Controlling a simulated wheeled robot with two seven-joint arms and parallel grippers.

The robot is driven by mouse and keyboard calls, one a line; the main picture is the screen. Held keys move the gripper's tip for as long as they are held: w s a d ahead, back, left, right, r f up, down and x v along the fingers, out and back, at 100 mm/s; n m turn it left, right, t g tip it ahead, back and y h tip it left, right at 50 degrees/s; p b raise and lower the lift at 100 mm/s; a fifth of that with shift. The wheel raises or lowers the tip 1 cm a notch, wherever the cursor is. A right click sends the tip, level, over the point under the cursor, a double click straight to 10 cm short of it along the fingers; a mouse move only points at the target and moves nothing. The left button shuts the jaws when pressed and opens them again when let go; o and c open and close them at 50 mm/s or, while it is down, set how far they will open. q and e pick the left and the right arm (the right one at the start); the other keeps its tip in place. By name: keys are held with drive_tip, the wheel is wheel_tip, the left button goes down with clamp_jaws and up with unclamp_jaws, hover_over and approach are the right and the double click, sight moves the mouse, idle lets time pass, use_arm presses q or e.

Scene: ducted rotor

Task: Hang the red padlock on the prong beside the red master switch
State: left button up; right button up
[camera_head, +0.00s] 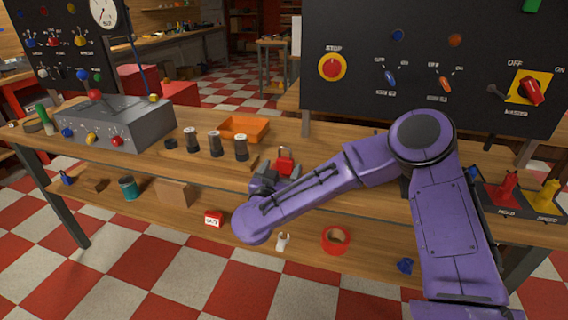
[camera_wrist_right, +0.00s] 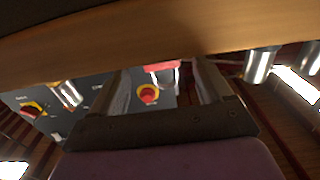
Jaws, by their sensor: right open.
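The red master switch (camera_head: 531,90) is on a yellow plate at the panel's right. My left gripper is not in view.
The black panel (camera_head: 355,32) with knobs stands behind my right arm. An orange tray (camera_head: 244,128), several dark-topped cylinders (camera_head: 214,143) and a grey control box (camera_head: 118,125) stand to the left. Red and yellow levers (camera_head: 505,190) stand at right. The lower shelf holds a red tape roll (camera_head: 335,240).

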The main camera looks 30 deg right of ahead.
sight(285, 147)
drive_tip(key=x, duration=0.5)
drive_tip(key=shift+w+r, duration=0.15)
drive_tip(key=shift+r, duration=0.05)
drive_tip(key=c, duration=1.1)
drive_tip(key=shift+r, duration=0.1)
drive_tip(key=shift+r, duration=0.25)
wheel_tip(285, 147, up, 3)
drive_tip(key=shift+f+p, duration=0.1)
drive_tip(key=shift+p, duration=0.2)
drive_tip(key=s+a+r, duration=0.1)
drive_tip(key=s+r, duration=0.2)
drive_tip(key=s, duration=0.1)
drive_tip(key=s+a+r+p, duration=0.1)
drive_tip(key=s+r, duration=0.2)
drive_tip(key=s, duration=0.2)
drive_tip(key=s+a+r, duration=0.1)
drive_tip(key=s+r, duration=0.2)
drive_tip(key=s, duration=0.1)
drive_tip(key=shift+s+a+r+p, duration=0.2)
drive_tip(key=shift+s+a+p, duration=0.1)
drive_tip(key=shift+a, duration=0.1)
